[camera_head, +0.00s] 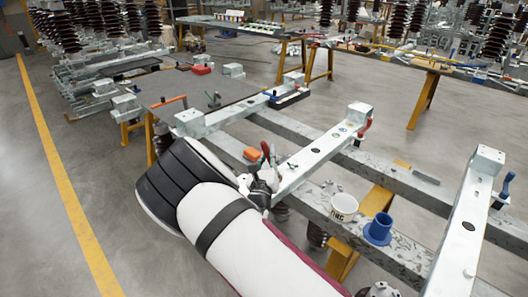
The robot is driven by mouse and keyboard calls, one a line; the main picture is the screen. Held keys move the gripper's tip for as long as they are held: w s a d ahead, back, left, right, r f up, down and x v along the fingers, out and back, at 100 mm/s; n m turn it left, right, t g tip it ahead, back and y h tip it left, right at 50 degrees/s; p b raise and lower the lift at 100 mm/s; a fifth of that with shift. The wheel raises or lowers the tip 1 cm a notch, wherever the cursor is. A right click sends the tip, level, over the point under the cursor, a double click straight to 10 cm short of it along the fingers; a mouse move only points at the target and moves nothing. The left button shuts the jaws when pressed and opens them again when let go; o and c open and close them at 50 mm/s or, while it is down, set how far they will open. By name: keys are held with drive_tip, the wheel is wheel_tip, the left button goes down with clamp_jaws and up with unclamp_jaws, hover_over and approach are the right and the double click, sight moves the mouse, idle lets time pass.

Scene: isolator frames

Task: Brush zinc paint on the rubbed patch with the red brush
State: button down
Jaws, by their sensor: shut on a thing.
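My gripper (268,183) is low over the near end of a galvanised cross beam (322,152). It is shut on the red brush (265,149), whose red handle stands up out of the jaws. The bristle end is hidden by my gripper and arm, so I cannot tell whether it touches the beam. The white pot (344,207) with dark lettering, apparently the zinc paint, stands on the front rail to the right of my gripper. Small marks and holes show along the cross beam; I cannot tell which is the rubbed patch.
A blue cup (378,229) stands on the rail right of the pot. Another beam (467,226) rises at the right. Gaps separate the frame's beams.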

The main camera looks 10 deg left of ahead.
drive_tip(key=shift+w+d+f, duration=0.1)
drive_tip(key=shift+w+d, duration=0.1)
drive_tip(key=shift+d, duration=0.75)
drive_tip(key=w+a+b, duration=0.3)
drive_tip(key=w+a, duration=0.1)
drive_tip(key=a, duration=0.2)
drive_tip(key=shift+w, duration=0.25)
idle(0.4)
wheel_tip(320, 180, up, 6)
drive_tip(key=p, duration=0.3)
idle(0.5)
